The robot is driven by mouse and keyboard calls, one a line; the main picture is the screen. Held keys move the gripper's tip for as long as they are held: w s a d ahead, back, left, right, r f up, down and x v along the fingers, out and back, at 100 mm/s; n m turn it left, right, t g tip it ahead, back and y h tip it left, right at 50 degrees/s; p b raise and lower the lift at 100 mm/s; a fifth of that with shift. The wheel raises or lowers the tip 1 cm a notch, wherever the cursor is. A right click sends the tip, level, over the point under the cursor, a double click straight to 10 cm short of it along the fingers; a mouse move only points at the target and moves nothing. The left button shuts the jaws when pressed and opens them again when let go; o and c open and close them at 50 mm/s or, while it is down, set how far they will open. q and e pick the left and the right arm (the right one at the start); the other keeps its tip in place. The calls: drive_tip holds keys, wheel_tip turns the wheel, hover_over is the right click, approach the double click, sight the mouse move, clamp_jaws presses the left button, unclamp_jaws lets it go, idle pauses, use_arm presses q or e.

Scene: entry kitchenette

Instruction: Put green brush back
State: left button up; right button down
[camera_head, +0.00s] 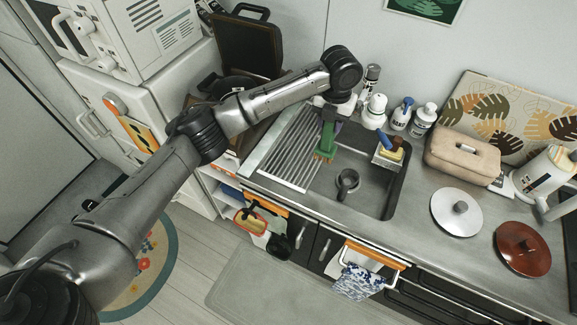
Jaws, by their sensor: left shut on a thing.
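The green brush (326,138) hangs from my left gripper (331,115), bristle end down, over the left part of the sink near the ribbed drainboard. The gripper is shut on the brush's upper part, and its fingers are small and partly hidden by my wrist. My right gripper is not in view.
Several bottles, including a blue-capped one (401,113), stand behind the sink. A beige case (461,158), a silver lid (456,212) and a brown lid (523,249) are to the right. The ribbed drainboard (291,150) is clear.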

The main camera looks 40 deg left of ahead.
use_arm(q)
drive_tip(key=s+a+f+p, duration=0.4)
drive_tip(key=a+f, duration=0.6)
drive_tip(key=shift+s+a+f+p, duration=0.35)
drive_tip(key=shift+p, duration=0.05)
drive_tip(key=shift+f, duration=0.2)
drive_tip(key=o, duration=1)
